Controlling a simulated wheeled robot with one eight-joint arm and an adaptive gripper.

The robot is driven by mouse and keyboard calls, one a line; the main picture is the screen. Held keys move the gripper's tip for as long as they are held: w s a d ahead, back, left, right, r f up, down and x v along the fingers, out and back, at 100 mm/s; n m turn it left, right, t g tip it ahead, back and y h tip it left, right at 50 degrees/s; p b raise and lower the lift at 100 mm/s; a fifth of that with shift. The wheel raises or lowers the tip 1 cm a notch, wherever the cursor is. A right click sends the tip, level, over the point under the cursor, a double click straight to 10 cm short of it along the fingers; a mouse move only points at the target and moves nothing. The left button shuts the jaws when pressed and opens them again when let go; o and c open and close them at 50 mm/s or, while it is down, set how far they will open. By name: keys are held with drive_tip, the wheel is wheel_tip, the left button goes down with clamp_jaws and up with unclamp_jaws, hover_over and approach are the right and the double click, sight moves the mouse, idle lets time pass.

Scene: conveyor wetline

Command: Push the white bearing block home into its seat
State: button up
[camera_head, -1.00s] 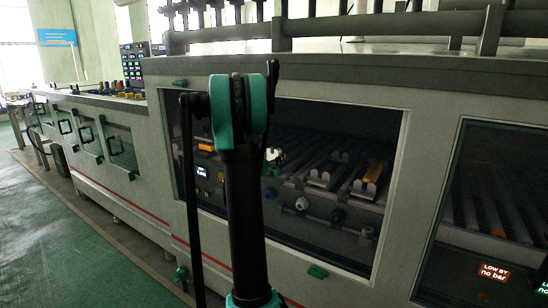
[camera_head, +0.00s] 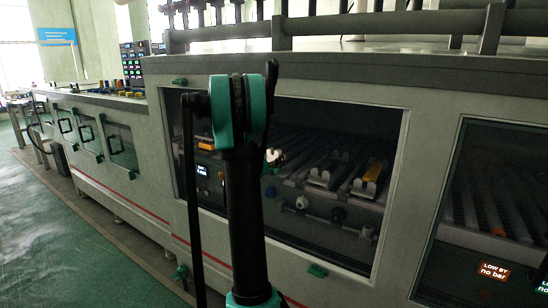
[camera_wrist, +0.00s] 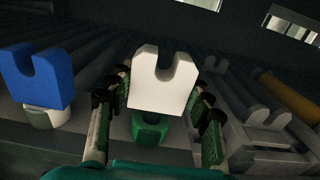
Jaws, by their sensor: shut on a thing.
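The white bearing block (camera_wrist: 164,82) has a U-shaped notch in its top and stands upright in the middle of the wrist view. My gripper (camera_wrist: 161,98) has a dark-tipped green finger on each side of it and is shut on it. A green piece (camera_wrist: 150,128) shows directly below the block; I cannot tell whether the two touch or how deep the block sits. In the head view my arm hides most of the gripper area. A small white piece (camera_head: 274,156) shows just right of the arm, too small to identify surely.
A blue notched block (camera_wrist: 38,78) sits on a pale round piece at the left. Grey notched supports (camera_wrist: 262,128) and an orange bar (camera_wrist: 295,97) lie to the right. The machine's window frame (camera_head: 391,190) surrounds the opening around my arm. Several knobs (camera_head: 302,203) line its lower part.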

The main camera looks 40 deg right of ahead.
drive_tip(key=shift+f, duration=1.05)
drive_tip(key=o, duration=1.5)
drive_tip(key=v, duration=1.2)
